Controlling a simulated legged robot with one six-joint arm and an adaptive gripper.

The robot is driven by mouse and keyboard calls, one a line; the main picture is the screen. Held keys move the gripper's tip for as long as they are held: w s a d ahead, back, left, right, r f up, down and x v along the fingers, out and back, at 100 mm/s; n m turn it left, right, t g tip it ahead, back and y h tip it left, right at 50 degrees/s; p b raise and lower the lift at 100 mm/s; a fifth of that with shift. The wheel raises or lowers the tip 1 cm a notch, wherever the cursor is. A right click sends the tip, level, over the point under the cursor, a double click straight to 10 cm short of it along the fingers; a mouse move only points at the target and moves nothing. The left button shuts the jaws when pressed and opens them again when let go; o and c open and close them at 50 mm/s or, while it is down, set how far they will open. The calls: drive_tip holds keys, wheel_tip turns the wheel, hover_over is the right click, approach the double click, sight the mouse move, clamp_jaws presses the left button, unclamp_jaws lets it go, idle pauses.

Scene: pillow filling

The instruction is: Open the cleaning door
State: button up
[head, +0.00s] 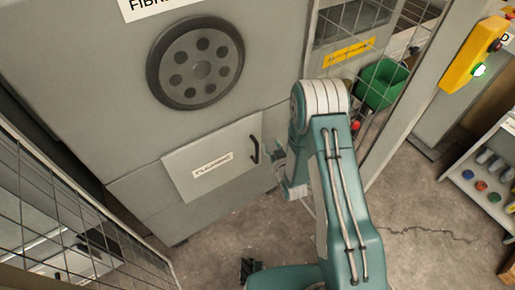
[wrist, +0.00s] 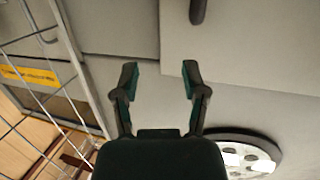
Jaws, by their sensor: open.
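The cleaning door (head: 213,157) is a light grey panel low on the big grey machine in the head view. It carries a white label and looks closed. Its dark vertical handle (head: 254,149) is at its right side. My gripper (head: 277,160) is just right of the handle and apart from it in the head view. In the wrist view my gripper (wrist: 158,72) has its two dark fingers spread with nothing between them. The door panel (wrist: 250,60) fills the upper right there, and the dark handle (wrist: 197,10) shows at the top edge, beyond the fingertips.
A round dark wheel-like cover (head: 196,62) sits above the door. Mesh fencing (head: 70,190) stands at left, and another mesh panel (head: 375,40) is at right. A green bin (head: 381,84) and a yellow control box (head: 472,55) are at right. Bare floor (head: 215,245) lies below the door.

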drive_tip(key=t+y, duration=0.1)
approach(257, 150)
drive_tip(key=x, duration=1)
drive_tip(key=shift+w, duration=0.4)
clamp_jaws()
